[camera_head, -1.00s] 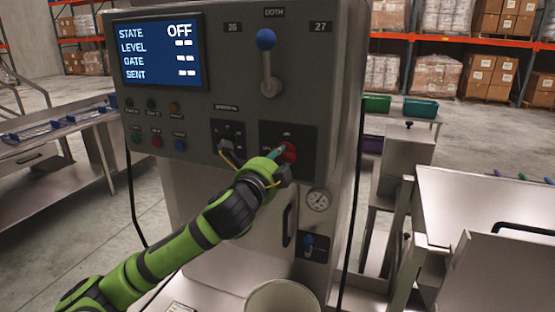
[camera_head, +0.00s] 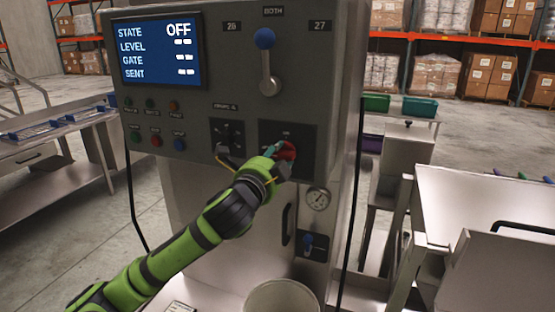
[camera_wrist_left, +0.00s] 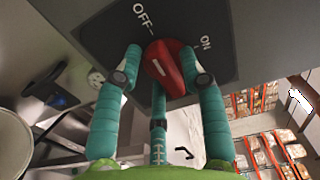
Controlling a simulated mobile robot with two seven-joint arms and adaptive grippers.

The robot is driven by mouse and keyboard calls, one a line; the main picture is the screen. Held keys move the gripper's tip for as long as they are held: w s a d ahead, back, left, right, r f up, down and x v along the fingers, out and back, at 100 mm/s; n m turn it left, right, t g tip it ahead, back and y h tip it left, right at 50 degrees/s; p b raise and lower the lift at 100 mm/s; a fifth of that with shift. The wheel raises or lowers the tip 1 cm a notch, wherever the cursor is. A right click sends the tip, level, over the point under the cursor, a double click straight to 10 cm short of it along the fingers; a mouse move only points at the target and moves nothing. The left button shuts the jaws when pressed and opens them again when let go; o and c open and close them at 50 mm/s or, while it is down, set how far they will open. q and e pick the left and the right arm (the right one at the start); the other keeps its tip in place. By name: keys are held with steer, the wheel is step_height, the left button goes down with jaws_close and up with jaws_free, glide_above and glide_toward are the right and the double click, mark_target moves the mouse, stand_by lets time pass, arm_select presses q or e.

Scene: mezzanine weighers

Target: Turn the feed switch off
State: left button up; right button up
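The feed switch is a red knob (camera_head: 286,151) on a dark plate of the grey machine. In the left wrist view the knob (camera_wrist_left: 167,68) has a white line, its upper end towards the OFF label (camera_wrist_left: 143,16); the ON label (camera_wrist_left: 206,42) is to the right. My left gripper (camera_head: 277,155) is at the knob, its teal fingers (camera_wrist_left: 161,62) spread on either side of it. A dark gap shows between the left finger and the knob; the right finger overlaps its edge, and contact is unclear. The screen (camera_head: 160,52) reads STATE OFF. My right gripper is out of view.
A blue-knobbed lever (camera_head: 265,60) stands above the switch, and a smaller dial (camera_head: 226,133) is to its left. A white bucket (camera_head: 283,297) stands in front. Steel tables flank the machine.

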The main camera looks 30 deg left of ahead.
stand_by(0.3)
arm_select(q)
steer(key=v, duration=0.7)
steer(key=shift+s, duration=0.25)
steer(key=shift+d, duration=0.1)
